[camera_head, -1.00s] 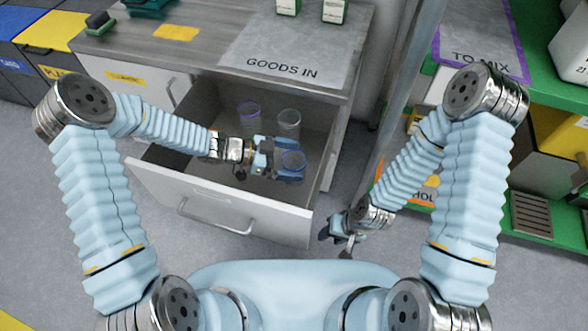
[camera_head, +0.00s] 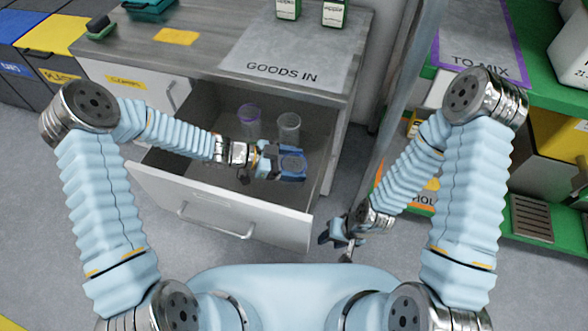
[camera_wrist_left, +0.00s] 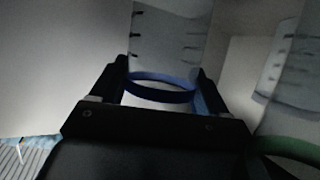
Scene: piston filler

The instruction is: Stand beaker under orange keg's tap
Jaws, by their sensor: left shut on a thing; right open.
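My left gripper (camera_head: 284,163) is inside the open drawer, shut on a clear beaker with a blue rim (camera_head: 292,165). In the left wrist view the blue rim (camera_wrist_left: 160,84) sits between the two dark fingers. Whether the beaker touches the drawer floor cannot be told. Two other beakers stand behind it in the drawer, one with a purple rim (camera_head: 249,114) and one with a pale rim (camera_head: 289,127). My right gripper (camera_head: 338,240) is open and empty, low in front of the drawer's right side. No orange keg or tap can be made out.
The open drawer's front panel (camera_head: 205,205) stands before the left arm. The GOODS IN counter (camera_head: 225,68) is above it. A metal post (camera_head: 405,75) divides it from the green shelving (camera_head: 555,105) at right, which carries a drain grate (camera_head: 531,217).

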